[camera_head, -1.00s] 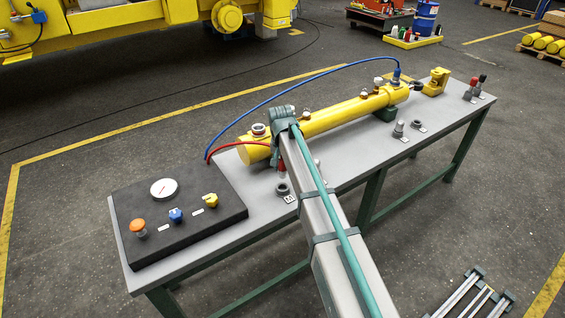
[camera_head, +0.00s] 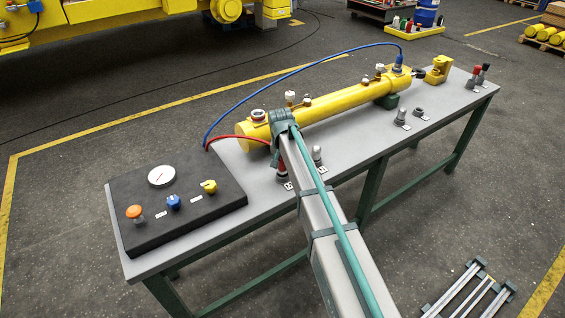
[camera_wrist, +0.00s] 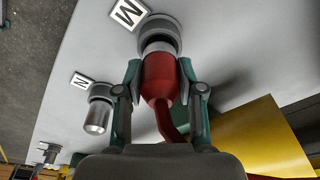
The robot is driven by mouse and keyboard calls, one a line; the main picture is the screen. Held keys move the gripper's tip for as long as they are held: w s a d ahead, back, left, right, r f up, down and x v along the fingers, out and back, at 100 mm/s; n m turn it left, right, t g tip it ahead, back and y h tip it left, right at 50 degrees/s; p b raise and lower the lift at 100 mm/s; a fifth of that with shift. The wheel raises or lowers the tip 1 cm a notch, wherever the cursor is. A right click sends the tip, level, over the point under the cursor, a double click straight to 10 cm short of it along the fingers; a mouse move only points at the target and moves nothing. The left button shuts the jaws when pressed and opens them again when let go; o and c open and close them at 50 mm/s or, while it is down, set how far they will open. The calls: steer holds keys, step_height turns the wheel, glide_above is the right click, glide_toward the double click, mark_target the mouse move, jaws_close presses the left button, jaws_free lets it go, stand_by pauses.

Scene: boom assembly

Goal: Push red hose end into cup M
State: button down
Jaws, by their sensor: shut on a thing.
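The red hose end (camera_wrist: 160,78) is held between the fingers of my gripper (camera_wrist: 163,92) in the wrist view. Its pale nose points at the ring-shaped cup M (camera_wrist: 160,33) and lies at or in the cup's mouth; how deep I cannot tell. The label M (camera_wrist: 129,12) lies beside the cup. In the head view my gripper (camera_head: 281,140) is over the table's near side, and my arm partly hides cup M (camera_head: 281,176). The red hose (camera_head: 235,139) runs from the black panel to the held end.
A grey cap (camera_wrist: 98,112) stands at label N (camera_wrist: 83,80). The yellow cylinder (camera_head: 325,104) lies just behind my gripper, with the blue hose (camera_head: 290,75) on its far end. The control panel (camera_head: 175,205) is at left.

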steer(key=c, duration=0.6)
jaws_free()
steer(key=shift+c, duration=0.2)
step_height(320, 180, up, 12)
steer(key=s, duration=0.1)
steer(key=shift+s+a, duration=0.15)
steer(key=shift+s, duration=0.25)
